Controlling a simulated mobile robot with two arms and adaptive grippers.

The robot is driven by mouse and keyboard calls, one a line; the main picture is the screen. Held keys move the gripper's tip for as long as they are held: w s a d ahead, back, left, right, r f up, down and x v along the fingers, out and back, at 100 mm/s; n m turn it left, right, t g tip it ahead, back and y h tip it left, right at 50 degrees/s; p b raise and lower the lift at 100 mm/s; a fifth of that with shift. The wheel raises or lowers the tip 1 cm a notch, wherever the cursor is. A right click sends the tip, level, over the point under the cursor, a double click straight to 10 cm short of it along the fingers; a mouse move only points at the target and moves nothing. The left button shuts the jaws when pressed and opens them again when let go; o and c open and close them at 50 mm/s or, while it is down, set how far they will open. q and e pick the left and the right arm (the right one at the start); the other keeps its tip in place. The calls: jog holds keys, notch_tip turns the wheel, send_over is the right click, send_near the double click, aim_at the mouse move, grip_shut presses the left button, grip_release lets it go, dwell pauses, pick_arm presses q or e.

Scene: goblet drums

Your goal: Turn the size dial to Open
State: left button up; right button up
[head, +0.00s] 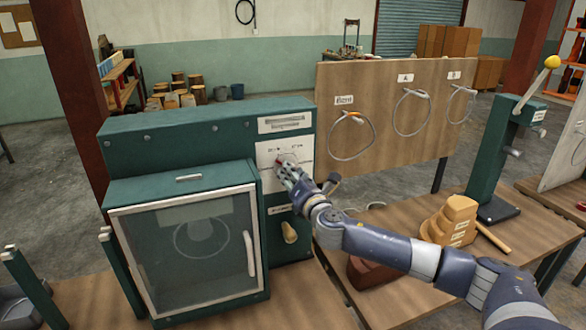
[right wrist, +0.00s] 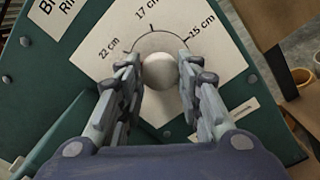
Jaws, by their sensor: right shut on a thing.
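The size dial is on a white plate (head: 266,153) on the front of the green machine (head: 160,140). In the right wrist view its plate (right wrist: 178,22) shows an arc with marks for 22 cm, 17 cm and 15 cm; I see no Open mark, and my gripper hides the lower part. The pale round dial knob (right wrist: 160,72) sits between my fingertips. My right gripper (head: 288,172) is shut on the knob, also in the right wrist view (right wrist: 158,80). Where the dial points is unclear. My left gripper is not in view.
A glass-fronted door (head: 190,250) with a white handle is below left of the dial. A tan handle (head: 289,233) juts out beneath it. A board with hanging rings (head: 380,125), a wooden stepped block (head: 452,220) and a green lever stand (head: 495,155) are right.

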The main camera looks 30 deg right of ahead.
jog(key=shift+d+r+n+p, duration=0.1)
jog(key=shift+r+n+p, duration=0.1)
jog(key=shift+n+p, duration=1.4)
jog(key=shift+d+r+n+p, duration=0.15)
jog(key=shift+n+p, duration=0.8)
jog(key=shift+n, duration=1.15)
jog(key=shift+a, duration=0.1)
jog(key=o, duration=1)
jog(key=shift+w, duration=0.1)
jog(key=shift+o, duration=0.5)
jog(key=shift+f, duration=0.3)
jog(key=shift+a, duration=0.1)
jog(key=v, duration=1.2)
